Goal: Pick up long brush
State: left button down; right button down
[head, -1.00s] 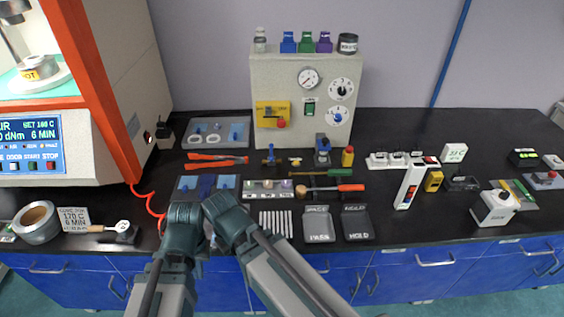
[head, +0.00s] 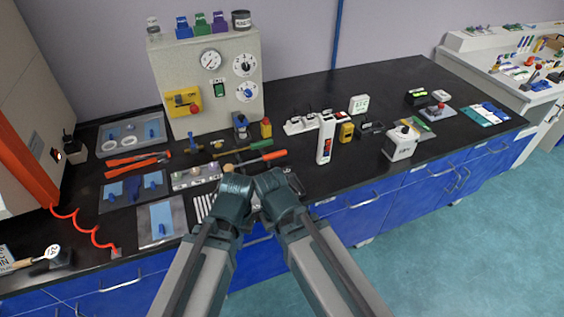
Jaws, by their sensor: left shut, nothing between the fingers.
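A long tool with a green handle (head: 257,145) and a yellowish end lies near the middle of the black bench; it looks like the long brush, but its bristles are too small to make out. A red-handled tool (head: 272,156) with a wooden end lies just in front of it. My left gripper (head: 236,188) is at the bench's front edge, nearer to me than both tools and apart from the green one. It is shut and empty. My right gripper (head: 278,186) is beside it at the right; its fingers are hidden, so its opening cannot be seen.
A cream machine (head: 225,105) with dials stands behind the tools. Orange-handled tools (head: 137,162) and grey trays (head: 162,221) lie at the left. A white-and-red device (head: 326,139) stands at the right.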

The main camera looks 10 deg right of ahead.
aim_at(229, 167)
jog(key=k+l+z, duration=0.2)
jog(key=l+z, duration=0.45)
jog(key=l, duration=0.25)
jog(key=k, duration=0.05)
